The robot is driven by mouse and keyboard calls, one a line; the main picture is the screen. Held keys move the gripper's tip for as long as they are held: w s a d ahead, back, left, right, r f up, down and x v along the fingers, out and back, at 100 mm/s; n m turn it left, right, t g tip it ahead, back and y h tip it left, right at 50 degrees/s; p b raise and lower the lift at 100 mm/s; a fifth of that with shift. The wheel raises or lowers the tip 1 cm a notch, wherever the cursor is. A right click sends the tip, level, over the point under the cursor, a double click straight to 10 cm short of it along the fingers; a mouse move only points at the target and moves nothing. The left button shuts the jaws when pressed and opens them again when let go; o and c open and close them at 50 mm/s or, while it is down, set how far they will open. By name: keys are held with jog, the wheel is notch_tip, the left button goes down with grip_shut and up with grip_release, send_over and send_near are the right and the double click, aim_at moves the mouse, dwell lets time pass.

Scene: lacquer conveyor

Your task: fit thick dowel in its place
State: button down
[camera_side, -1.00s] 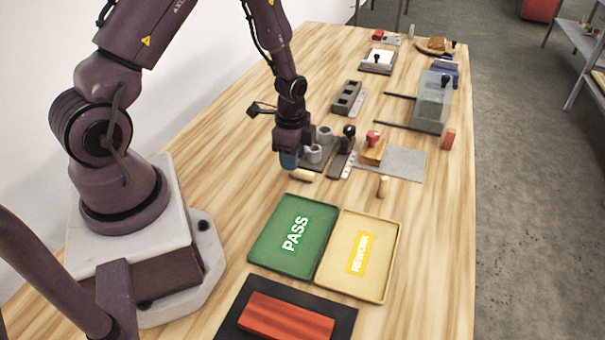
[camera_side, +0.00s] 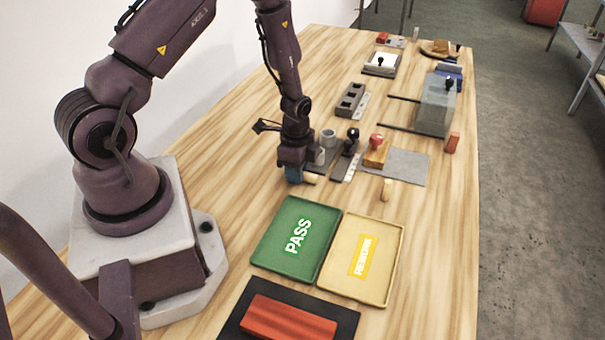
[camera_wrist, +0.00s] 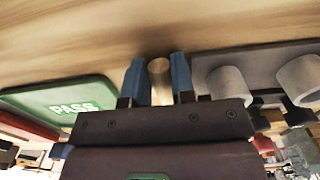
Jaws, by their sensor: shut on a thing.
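A light wooden dowel (camera_side: 310,179) lies at the foot of my gripper, pointing out to the right in the side view. My gripper (camera_side: 294,176) is low at the table, shut on this dowel. In the wrist view the dowel (camera_wrist: 159,80) sits between the two blue fingers of my gripper (camera_wrist: 158,82); its far end is hidden. A grey base with two round sockets stands just behind; the back socket (camera_side: 328,137) is clear, the front one is partly hidden by my gripper. In the wrist view both sockets (camera_wrist: 229,88) are right of the fingers. Another wooden dowel (camera_side: 386,190) stands upright farther right.
A green PASS tray (camera_side: 270,240) and a yellow REWORK tray (camera_side: 335,282) lie in front. A black-knobbed stamp (camera_side: 352,140) and a red-knobbed stamp (camera_side: 376,146) stand right of the sockets, near a grey sheet (camera_side: 412,168).

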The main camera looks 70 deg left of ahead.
jog(key=shift+r, duration=0.1)
notch_tip(320, 180, up, 9)
jog(key=shift+f, duration=0.1)
jog(key=shift+r, duration=0.35)
jog(key=w+d+r+n, duration=0.4)
jog(key=d+r+n, duration=0.55)
jog(key=d, duration=0.35)
jog(key=n, duration=0.8)
send_over(302, 187)
notch_tip(302, 187, down, 11)
jog(key=shift+n, duration=0.25)
notch_tip(302, 187, down, 8)
